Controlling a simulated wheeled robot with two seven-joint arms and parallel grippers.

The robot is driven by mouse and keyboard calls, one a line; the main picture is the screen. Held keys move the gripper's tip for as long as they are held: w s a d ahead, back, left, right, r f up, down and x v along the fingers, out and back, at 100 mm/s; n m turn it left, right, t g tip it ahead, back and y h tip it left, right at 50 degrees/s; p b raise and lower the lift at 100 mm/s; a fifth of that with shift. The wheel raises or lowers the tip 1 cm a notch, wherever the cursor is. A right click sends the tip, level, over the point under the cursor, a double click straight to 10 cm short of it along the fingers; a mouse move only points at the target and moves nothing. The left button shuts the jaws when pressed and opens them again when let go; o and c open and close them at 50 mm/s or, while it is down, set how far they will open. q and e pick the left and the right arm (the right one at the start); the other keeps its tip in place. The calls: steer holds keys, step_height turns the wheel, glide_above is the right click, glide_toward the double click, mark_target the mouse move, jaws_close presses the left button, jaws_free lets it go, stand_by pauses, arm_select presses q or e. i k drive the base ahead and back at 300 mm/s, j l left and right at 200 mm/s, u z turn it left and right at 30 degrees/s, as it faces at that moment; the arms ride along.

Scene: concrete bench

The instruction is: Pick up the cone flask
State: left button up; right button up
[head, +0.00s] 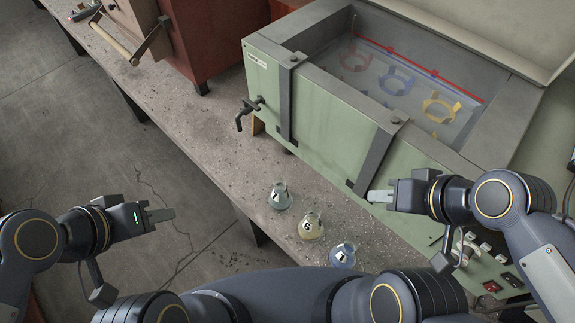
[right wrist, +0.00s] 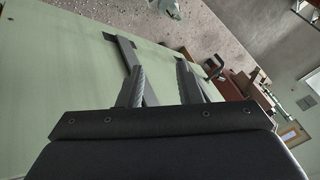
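Three small cone flasks stand upright on the concrete bench in the head view. One is greenish and marked 7 (head: 280,197), one is yellowish and marked 6 (head: 310,227), and one is bluish (head: 343,255) with a dark mark I cannot read surely. My right gripper (head: 380,196) is above the bench at the green bath's front, right of the flasks. Its fingers (right wrist: 160,84) are apart and empty in the right wrist view. A glass flask (right wrist: 165,8) shows at that view's top edge. My left gripper (head: 161,215) is far left of the flasks, over the floor; its finger gap is hidden.
A green water bath (head: 330,110) with a tap (head: 247,108) fills the right side behind the flasks. Coloured rings (head: 397,76) lie in its basin. A wooden box (head: 135,22) and a red cabinet (head: 215,35) stand at the back left. The bench left of the flasks is mostly clear.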

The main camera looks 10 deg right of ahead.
mark_target(280, 200)
steer(key=i+j+z, duration=0.15)
steer(key=j+z, duration=0.15)
steer(key=j, duration=0.6)
steer(key=j+z, duration=0.3)
steer(key=j, duration=0.55)
steer(key=i, duration=0.05)
